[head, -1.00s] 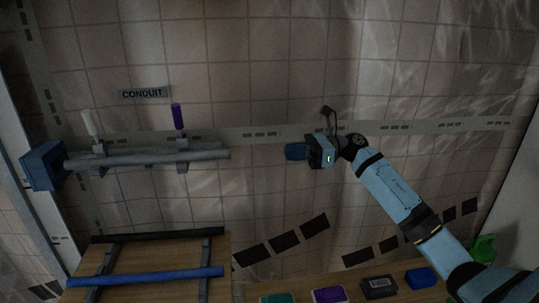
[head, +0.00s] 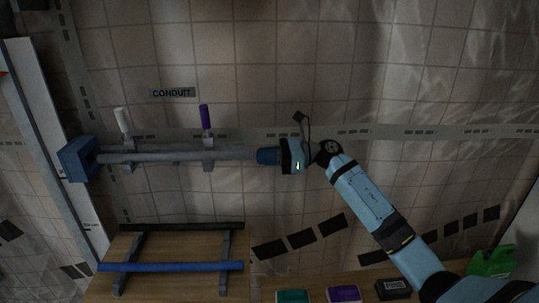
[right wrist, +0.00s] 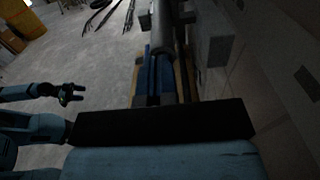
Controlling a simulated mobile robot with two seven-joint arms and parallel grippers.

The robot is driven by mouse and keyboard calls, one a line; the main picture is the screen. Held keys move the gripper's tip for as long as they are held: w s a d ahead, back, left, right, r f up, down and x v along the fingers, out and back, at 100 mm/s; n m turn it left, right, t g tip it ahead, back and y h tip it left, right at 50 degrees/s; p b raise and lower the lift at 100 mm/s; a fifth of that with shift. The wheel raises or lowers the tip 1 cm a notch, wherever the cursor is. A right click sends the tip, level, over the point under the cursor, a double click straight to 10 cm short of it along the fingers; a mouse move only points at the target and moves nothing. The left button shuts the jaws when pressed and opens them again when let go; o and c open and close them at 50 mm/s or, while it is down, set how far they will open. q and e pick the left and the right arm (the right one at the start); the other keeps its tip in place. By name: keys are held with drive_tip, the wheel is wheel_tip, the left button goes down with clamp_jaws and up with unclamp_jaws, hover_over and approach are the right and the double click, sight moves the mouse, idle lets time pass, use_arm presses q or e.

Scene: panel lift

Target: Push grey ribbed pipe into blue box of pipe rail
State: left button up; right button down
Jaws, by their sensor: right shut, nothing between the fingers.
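The grey ribbed pipe (head: 180,156) lies level along the pipe rail on the back wall. Its left end meets the blue box (head: 78,158); how deep it sits there I cannot tell. The rail has a bracket with a white handle (head: 122,120) and one with a purple handle (head: 205,117). My right gripper (head: 262,156) is shut and empty, its blue fingertips at the pipe's right end, seemingly touching it. The right wrist view shows the pipe (right wrist: 162,38) straight ahead of the fingers. My left gripper (right wrist: 74,95) shows open at the left there, away from the pipe.
A wooden table (head: 180,245) below the rail holds a rack with a blue pipe (head: 170,267) and a black pipe (head: 185,227). A CONDUIT sign (head: 173,92) hangs above.

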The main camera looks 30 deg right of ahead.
sight(250, 158)
drive_tip(key=shift+a, duration=0.1)
drive_tip(key=b+x, duration=0.2)
drive_tip(key=x, duration=0.4)
drive_tip(key=shift+w+a+f+b, duration=0.1)
drive_tip(key=shift+w+a+b, duration=0.1)
drive_tip(key=shift+a+b, duration=0.1)
drive_tip(key=shift+s+d, duration=0.1)
use_arm(q)
drive_tip(key=shift+d+f, duration=0.1)
drive_tip(key=shift+f, duration=0.85)
drive_tip(key=shift+f, duration=0.1)
use_arm(e)
drive_tip(key=shift+d, duration=0.2)
drive_tip(key=shift+b+v, duration=1.1)
drive_tip(key=shift+v, duration=0.1)
use_arm(q)
drive_tip(key=f, duration=0.1)
drive_tip(key=d+f+b, duration=0.1)
drive_tip(key=f, duration=0.1)
drive_tip(key=shift+s+d+n+b, duration=0.3)
drive_tip(key=shift+b, duration=0.1)
use_arm(e)
drive_tip(key=v, duration=1.1)
